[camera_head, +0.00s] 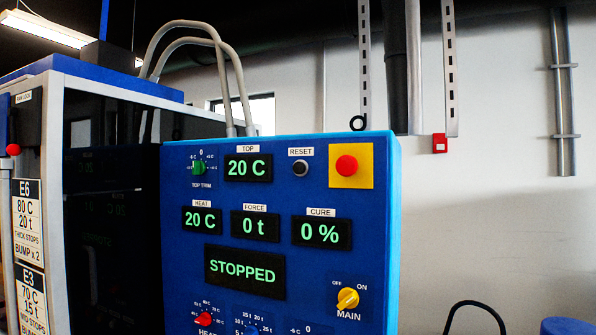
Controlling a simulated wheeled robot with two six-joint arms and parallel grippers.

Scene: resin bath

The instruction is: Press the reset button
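The reset button (300,169) is a small round dark button with a light ring, under a white RESET label on the blue control panel (281,190). It sits between the TOP display (248,168) and the red emergency button (346,166) on its yellow plate. The status display (245,272) reads STOPPED. The yellow MAIN switch (348,299) is at the lower right of the panel, between OFF and ON marks. Neither of my grippers is in view.
A cabinet with a dark glossy front (112,215) stands left of the panel, with instruction cards (28,225) on its side. Grey hoses (232,85) rise behind the panel. Panel displays read 20 C, 0 t and 0 %. The space in front of the panel looks clear.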

